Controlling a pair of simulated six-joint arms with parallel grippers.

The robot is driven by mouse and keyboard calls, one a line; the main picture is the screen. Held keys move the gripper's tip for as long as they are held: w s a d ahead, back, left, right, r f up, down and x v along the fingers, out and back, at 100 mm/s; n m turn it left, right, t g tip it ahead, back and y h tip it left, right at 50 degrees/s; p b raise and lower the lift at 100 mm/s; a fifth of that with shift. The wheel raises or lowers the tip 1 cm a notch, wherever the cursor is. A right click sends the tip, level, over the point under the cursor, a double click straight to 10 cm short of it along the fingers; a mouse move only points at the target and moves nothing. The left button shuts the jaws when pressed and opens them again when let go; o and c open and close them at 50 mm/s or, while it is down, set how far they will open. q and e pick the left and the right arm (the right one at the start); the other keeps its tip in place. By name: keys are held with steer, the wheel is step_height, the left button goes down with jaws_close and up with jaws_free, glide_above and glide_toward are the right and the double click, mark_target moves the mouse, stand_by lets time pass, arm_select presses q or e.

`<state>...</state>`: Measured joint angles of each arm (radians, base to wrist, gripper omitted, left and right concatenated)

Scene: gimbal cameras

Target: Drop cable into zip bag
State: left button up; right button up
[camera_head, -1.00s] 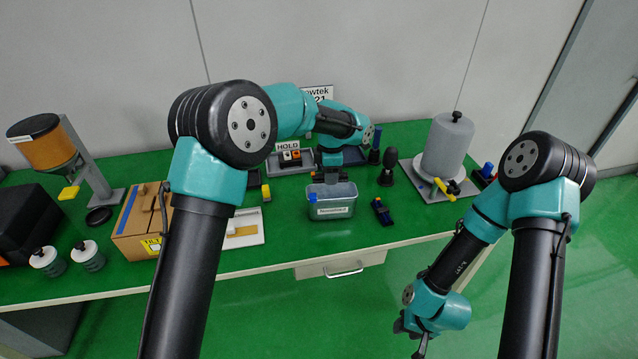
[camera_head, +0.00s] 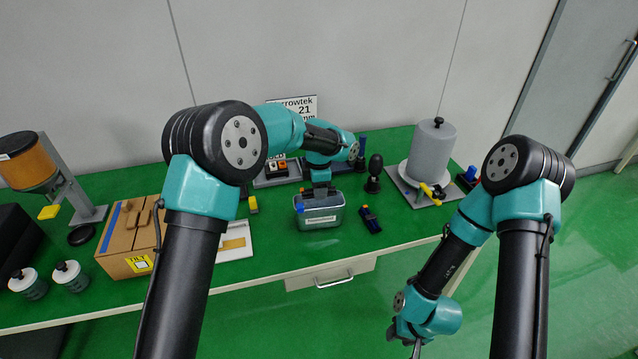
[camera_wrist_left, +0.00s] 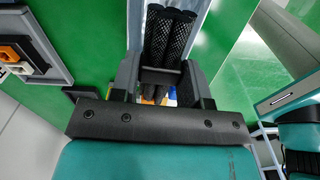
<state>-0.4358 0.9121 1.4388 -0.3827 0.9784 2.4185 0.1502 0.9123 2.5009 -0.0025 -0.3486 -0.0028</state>
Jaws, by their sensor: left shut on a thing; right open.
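A clear, box-like bag (camera_head: 318,219) with a white label and a blue tab stands upright near the table's front edge in the head view. My left gripper (camera_head: 321,189) points down at its open top. In the left wrist view, the left gripper (camera_wrist_left: 160,82) is shut on a bundle of black braided cable (camera_wrist_left: 168,38), with pale strips beside it that look like the bag's walls. How deep the cable sits in the bag is hidden. My right gripper (camera_head: 416,344) is open and empty, low in front of the table.
A grey cylinder (camera_head: 432,150) stands at right, a cardboard box (camera_head: 130,240) at left. A white tray (camera_head: 236,240) lies between box and bag.

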arm_select(q)
steer(key=shift+f, duration=0.95)
steer(key=o, duration=1)
step_height(320, 180, up, 17)
steer(key=shift+r, duration=0.2)
steer(key=shift+f, duration=0.1)
